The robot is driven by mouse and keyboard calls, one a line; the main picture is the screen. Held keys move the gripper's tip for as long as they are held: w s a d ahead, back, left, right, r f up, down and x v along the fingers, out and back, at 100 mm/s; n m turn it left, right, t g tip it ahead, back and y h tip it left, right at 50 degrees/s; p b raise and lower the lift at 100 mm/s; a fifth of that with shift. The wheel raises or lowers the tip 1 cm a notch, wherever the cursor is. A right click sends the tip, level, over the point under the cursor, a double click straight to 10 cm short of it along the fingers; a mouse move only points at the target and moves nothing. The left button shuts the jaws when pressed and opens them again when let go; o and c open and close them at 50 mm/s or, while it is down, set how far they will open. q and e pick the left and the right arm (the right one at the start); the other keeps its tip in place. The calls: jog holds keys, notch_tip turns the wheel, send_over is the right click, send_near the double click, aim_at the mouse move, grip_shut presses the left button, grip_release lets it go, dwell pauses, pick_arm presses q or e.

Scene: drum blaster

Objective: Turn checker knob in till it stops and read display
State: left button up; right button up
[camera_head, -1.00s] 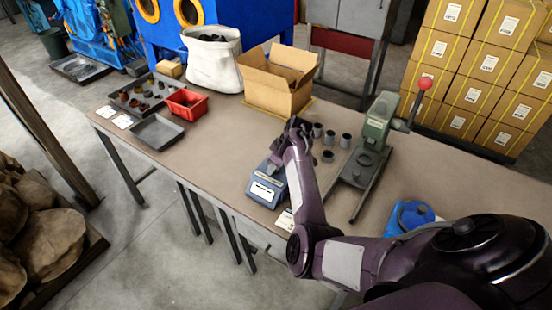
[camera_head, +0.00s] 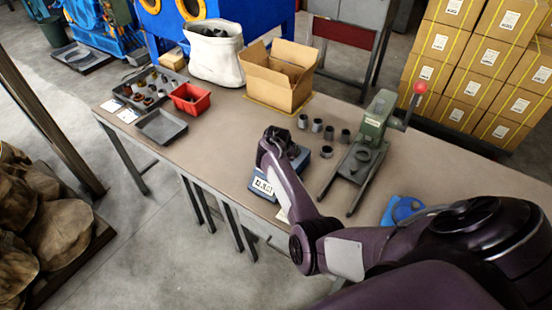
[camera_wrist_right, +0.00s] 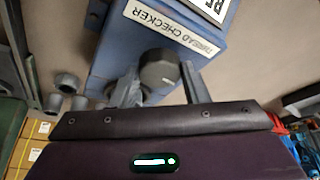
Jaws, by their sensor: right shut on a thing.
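The blue thread checker (camera_head: 256,194) sits at the table's front edge, partly hidden by my right arm. In the wrist view its body (camera_wrist_right: 115,40) carries a white "THREAD CHECKER" label (camera_wrist_right: 175,27). Its dark round knob (camera_wrist_right: 160,72) is between the fingers of my right gripper (camera_wrist_right: 160,88), which is shut on it. The white display (camera_head: 264,186) has black characters too small to read in the head view. In the wrist view the display (camera_wrist_right: 212,8) is cut off at the top, with only part of its characters showing. My left gripper is out of view.
Several grey fittings (camera_head: 317,125) stand right of the checker. An open carton (camera_head: 275,85), white sack (camera_head: 213,60), red bin (camera_head: 190,98) and grey tray (camera_head: 160,127) are at the back and left.

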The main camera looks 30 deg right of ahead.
jog(key=m, duration=0.2)
jog(key=shift+w+a+m+g+h, duration=0.1)
jog(key=shift+m+g+h, duration=0.3)
jog(key=shift+m+g+h+b, duration=0.4)
jog(key=shift+m+g+b, duration=0.35)
jog(key=shift+m, duration=1.15)
jog(key=o, duration=1)
jog(key=shift+p+v, duration=0.5)
jog(key=shift+v, duration=3.4)
jog(key=shift+a, duration=0.1)
jog(key=shift+c, duration=0.2)
